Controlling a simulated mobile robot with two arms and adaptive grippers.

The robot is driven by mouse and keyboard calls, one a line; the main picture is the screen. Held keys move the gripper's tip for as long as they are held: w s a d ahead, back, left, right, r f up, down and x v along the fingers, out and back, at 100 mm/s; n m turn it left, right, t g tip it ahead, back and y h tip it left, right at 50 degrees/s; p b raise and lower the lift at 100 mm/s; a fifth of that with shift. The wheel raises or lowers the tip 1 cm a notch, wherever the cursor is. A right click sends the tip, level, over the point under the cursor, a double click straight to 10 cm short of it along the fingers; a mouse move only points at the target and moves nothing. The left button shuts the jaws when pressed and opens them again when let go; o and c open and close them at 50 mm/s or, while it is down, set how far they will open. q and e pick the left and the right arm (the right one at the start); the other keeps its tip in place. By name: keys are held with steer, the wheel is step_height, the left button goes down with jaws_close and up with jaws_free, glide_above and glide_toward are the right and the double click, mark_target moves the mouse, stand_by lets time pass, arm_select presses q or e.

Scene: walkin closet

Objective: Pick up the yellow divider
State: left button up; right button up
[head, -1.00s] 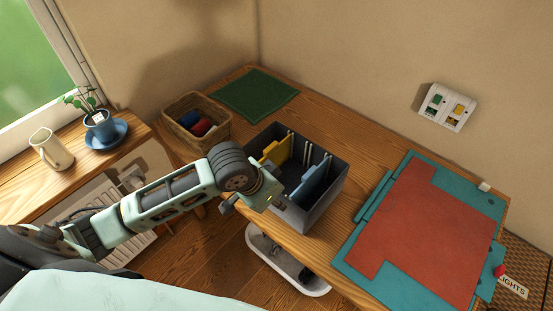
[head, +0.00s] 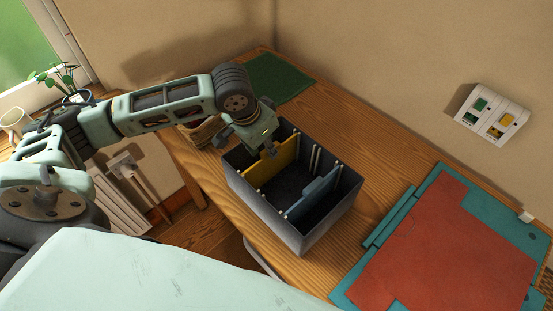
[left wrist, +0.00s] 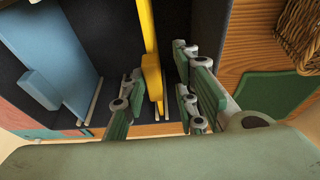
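The yellow divider (head: 268,172) stands upright in a slot of the dark grey box (head: 322,236), towards its left end. It also shows in the left wrist view, with its yellow tab (left wrist: 152,80). My left gripper (head: 269,150) is over the far part of the divider's top edge. In the left wrist view the left gripper (left wrist: 158,90) is open, its fingers on either side of the yellow tab with gaps visible. Contact cannot be told. My right gripper is not in view.
A blue divider (head: 314,193) stands in the same box to the right. A red and teal board (head: 440,240) lies at the right of the wooden desk. A green mat (head: 280,78) lies behind. A wicker basket (left wrist: 301,30) is close beside the box. A switch panel (head: 492,115) is on the wall.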

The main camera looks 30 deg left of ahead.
mark_target(274, 174)
arm_select(q)
steer(key=x, duration=0.1)
steer(key=p+x, duration=0.1)
steer(key=x, duration=0.1)
steer(key=shift+s+d+f, duration=0.15)
steer(key=shift+d+f, duration=0.05)
steer(key=shift+d, duration=0.05)
steer(key=x, duration=0.4)
steer(key=shift+d+r+p, duration=0.1)
steer(key=shift+d+p, duration=0.05)
steer(key=shift+p, duration=0.2)
jaws_close()
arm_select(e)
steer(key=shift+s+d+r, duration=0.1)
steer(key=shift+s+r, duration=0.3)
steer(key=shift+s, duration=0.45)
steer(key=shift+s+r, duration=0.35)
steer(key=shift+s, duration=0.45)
